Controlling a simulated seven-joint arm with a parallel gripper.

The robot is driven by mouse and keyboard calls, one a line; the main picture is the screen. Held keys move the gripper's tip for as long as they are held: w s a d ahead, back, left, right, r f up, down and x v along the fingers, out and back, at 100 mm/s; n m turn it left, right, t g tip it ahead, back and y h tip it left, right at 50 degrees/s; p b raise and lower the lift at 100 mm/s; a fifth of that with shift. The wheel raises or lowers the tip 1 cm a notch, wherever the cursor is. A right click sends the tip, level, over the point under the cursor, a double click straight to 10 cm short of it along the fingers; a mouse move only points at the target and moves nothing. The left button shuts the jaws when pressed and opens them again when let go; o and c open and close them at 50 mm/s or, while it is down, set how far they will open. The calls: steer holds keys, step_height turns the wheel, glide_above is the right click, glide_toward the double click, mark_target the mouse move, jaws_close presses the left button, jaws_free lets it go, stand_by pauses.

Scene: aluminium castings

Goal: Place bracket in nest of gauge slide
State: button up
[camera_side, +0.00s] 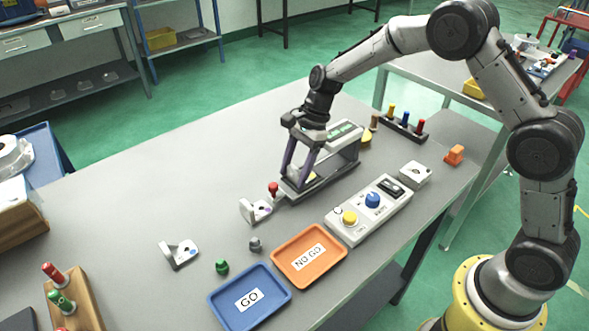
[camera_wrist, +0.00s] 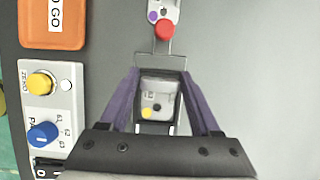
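A light grey bracket with a yellow dot (camera_wrist: 157,98) lies between my gripper's two purple fingers in the wrist view. In the side view my gripper (camera_side: 292,183) points down over the front part of the gauge slide (camera_side: 345,163). The bracket is at the slide's nest. The fingers partly hide it in the side view, so I cannot tell whether it is fully seated.
Another bracket (camera_side: 257,209) lies by the red knob (camera_side: 273,188) at the slide's front. A third bracket (camera_side: 180,253) lies further left. The blue GO tray (camera_side: 222,313), orange NO GO tray (camera_side: 283,276) and control box (camera_side: 350,232) stand in front.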

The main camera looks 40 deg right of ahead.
steer(key=shift+o, duration=1.4)
steer(key=v, duration=1.2)
steer(key=shift+r, duration=0.2)
